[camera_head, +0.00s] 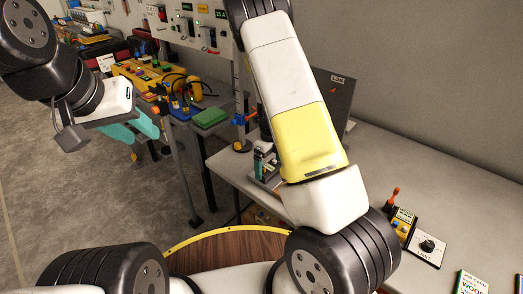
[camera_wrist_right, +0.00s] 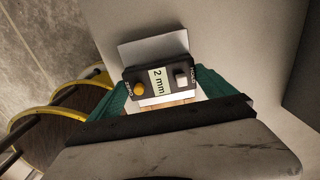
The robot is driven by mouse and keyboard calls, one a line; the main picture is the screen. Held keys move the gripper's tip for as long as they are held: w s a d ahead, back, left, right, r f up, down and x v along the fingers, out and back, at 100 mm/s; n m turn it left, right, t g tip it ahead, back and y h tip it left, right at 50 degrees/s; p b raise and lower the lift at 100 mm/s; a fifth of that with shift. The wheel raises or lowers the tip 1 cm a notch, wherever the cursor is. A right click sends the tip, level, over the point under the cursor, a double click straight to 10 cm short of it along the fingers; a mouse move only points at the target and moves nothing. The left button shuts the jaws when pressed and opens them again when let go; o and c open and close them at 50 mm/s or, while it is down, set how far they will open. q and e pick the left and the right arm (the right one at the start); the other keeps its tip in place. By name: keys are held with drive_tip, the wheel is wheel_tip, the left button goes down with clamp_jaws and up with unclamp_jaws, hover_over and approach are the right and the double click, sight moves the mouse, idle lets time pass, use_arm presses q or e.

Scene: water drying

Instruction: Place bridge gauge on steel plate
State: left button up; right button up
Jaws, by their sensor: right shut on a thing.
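The bridge gauge (camera_wrist_right: 142,90), a small dark box with a "2 mm" display, an orange ZERO button and a pale HOLD button, shows in the right wrist view. My right gripper (camera_wrist_right: 160,82) is shut on it, with teal fingers at its two sides. A flat light-grey plate, which looks like the steel plate (camera_wrist_right: 142,51), shows behind and partly under the gauge. I cannot tell whether they touch. My right gripper, the gauge and this plate cannot be made out in the head view. My left gripper (camera_head: 136,130) hangs over the floor at the left, away from these things; its jaw gap is unclear.
A long grey table (camera_head: 448,180) runs along the right wall. It carries a dark upright panel (camera_head: 336,98), a small device with a dark knob (camera_head: 428,246) and a labelled box (camera_head: 472,284). A second bench with a yellow control box (camera_head: 140,76) and a green block (camera_head: 211,117) stands behind.

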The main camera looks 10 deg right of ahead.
sight(269, 168)
drive_tip(key=o, duration=1.3)
drive_tip(key=shift+f, duration=0.15)
drive_tip(key=s+a+r+n+t+y, duration=0.1)
drive_tip(key=s+r+n, duration=0.25)
drive_tip(key=r, duration=0.65)
drive_tip(key=s+a+r+n+y, duration=0.15)
drive_tip(key=r+n, duration=0.25)
drive_tip(key=r, duration=0.7)
drive_tip(key=shift+s+d+r+n+t, duration=0.1)
drive_tip(key=shift+s+r+n+t, duration=0.75)
drive_tip(key=shift+s+r+n, duration=2.1)
drive_tip(key=shift+s+r+n+t, duration=0.9)
drive_tip(key=shift+s+r+n, duration=1)
drive_tip(key=shift+s+n, duration=1.95)
drive_tip(key=shift+s+d+r+n+t, duration=0.1)
drive_tip(key=shift+s+r+n+t, duration=0.75)
drive_tip(key=shift+s+r+n, duration=2.45)
